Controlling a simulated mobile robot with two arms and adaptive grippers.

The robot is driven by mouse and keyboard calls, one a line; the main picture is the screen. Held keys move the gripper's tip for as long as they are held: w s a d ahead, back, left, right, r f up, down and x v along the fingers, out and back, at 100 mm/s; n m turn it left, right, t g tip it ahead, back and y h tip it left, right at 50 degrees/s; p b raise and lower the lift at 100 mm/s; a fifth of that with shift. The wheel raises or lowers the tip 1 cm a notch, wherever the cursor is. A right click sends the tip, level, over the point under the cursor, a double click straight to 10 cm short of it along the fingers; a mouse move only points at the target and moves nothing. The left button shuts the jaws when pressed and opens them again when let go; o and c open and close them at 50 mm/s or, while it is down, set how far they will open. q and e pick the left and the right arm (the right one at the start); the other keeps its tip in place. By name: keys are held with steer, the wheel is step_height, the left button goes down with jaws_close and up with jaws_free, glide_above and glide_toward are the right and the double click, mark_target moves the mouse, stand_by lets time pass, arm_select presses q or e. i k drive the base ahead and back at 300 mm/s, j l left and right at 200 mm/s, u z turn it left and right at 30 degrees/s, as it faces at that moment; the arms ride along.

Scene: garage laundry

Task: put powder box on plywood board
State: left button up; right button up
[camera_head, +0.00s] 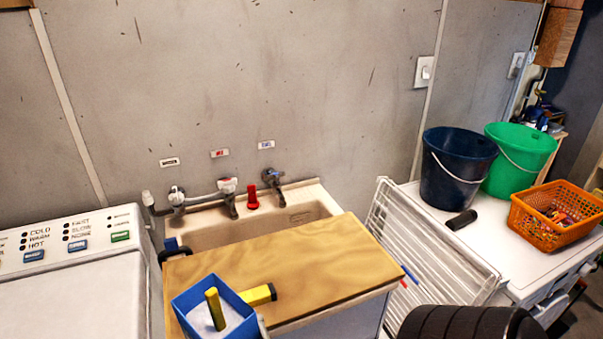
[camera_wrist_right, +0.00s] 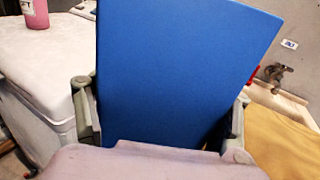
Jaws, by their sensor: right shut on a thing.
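The powder box (camera_head: 187,306) is an open blue box with white powder and a yellow upright handle in it. It shows at the front left of the plywood board (camera_head: 290,255), overlapping its near edge in the head view. I cannot tell whether it touches the board. The board lies across the sink. My right gripper (camera_head: 262,326) is mostly out of the head view, with a grey part beside the box. In the right wrist view its fingers (camera_wrist_right: 160,118) are shut on the blue box (camera_wrist_right: 180,70). My left gripper is not in view.
A yellow, dark-ended object (camera_head: 258,295) lies beside the box. Sink taps (camera_head: 228,190) stand behind the board. A white washer (camera_head: 70,275) is at left, a drying rack (camera_head: 435,240) at right. Buckets (camera_head: 458,170) and an orange basket (camera_head: 555,215) stand farther right. The board's middle is clear.

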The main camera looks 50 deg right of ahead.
mark_target(338, 255)
steer(key=z, duration=1.4)
steer(key=i+j+z, duration=0.1)
steer(key=z, duration=0.2)
steer(key=i+j+z, duration=0.15)
steer(key=i+z, duration=0.2)
steer(key=k, duration=0.05)
